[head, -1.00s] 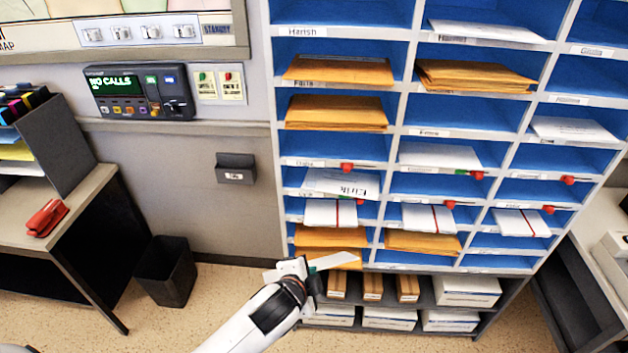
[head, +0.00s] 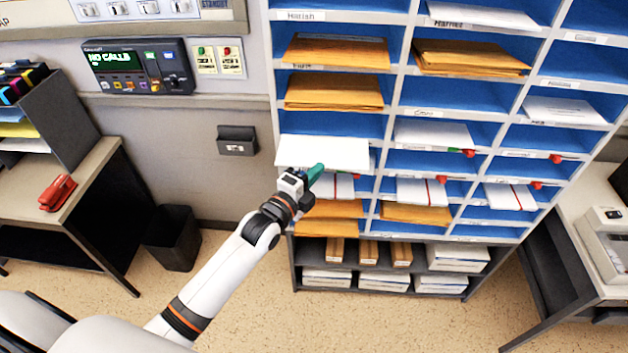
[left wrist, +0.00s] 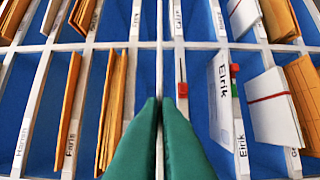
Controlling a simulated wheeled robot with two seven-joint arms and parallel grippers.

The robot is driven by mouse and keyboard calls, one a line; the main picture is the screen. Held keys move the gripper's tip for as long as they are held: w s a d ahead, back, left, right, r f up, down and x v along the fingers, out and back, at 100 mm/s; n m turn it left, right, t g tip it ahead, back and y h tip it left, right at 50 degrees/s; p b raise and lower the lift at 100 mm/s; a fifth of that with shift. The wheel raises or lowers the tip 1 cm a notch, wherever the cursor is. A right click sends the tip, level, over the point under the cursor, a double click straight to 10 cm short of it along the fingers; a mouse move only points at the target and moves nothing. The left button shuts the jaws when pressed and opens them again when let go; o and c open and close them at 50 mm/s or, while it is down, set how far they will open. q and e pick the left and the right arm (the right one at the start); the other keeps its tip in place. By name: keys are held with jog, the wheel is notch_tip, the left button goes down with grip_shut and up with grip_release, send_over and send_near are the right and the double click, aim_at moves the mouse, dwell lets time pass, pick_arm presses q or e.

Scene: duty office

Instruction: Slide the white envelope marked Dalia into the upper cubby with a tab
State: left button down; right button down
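In the head view a blank-faced white envelope (head: 322,150) lies flat in front of the cubby rack's left column, its left end past the rack's side. My left gripper (head: 314,175), with green fingers, is at its near edge, apparently shut on it. No name is readable on it. In the left wrist view the fingertips (left wrist: 159,103) are close together, with a thin pale edge between them. A red tab (left wrist: 182,90) sits on one shelf edge; another shelf has a red and green tab (left wrist: 235,80). My right gripper is out of view.
An envelope marked Eirik (left wrist: 222,88) sits in a tabbed cubby beside the gripper's line. Brown envelopes (head: 335,90) fill cubbies above. White envelopes with red bands (head: 422,192) lie in lower cubbies. Shelf edges (head: 440,139) and dividers bound each opening.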

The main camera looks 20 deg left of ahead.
aim_at(318, 144)
pick_arm(q)
jog(key=w, duration=0.1)
jog(key=w+b, duration=0.1)
jog(key=shift+w+a+f+b, duration=0.25)
jog(key=shift+w+a+b, duration=0.05)
jog(key=shift+w+a, duration=0.1)
jog(key=w+b, duration=0.2)
jog(key=w+a+b, duration=0.1)
jog(key=w, duration=0.1)
jog(key=shift+w+a+f+b, duration=0.2)
jog(key=shift+w+b, duration=0.15)
jog(key=shift+w, duration=0.05)
jog(key=w+b, duration=0.2)
jog(key=w+a+b, duration=0.1)
jog(key=shift+w+f, duration=0.25)
jog(key=shift+w, duration=0.15)
jog(key=shift+w+a+f+b, duration=0.15)
jog(key=shift+f+b, duration=0.1)
jog(key=shift+b, duration=0.25)
jog(key=shift+f+b, duration=0.3)
jog(key=shift+f, duration=0.15)
jog(key=c, duration=1)
grip_release()
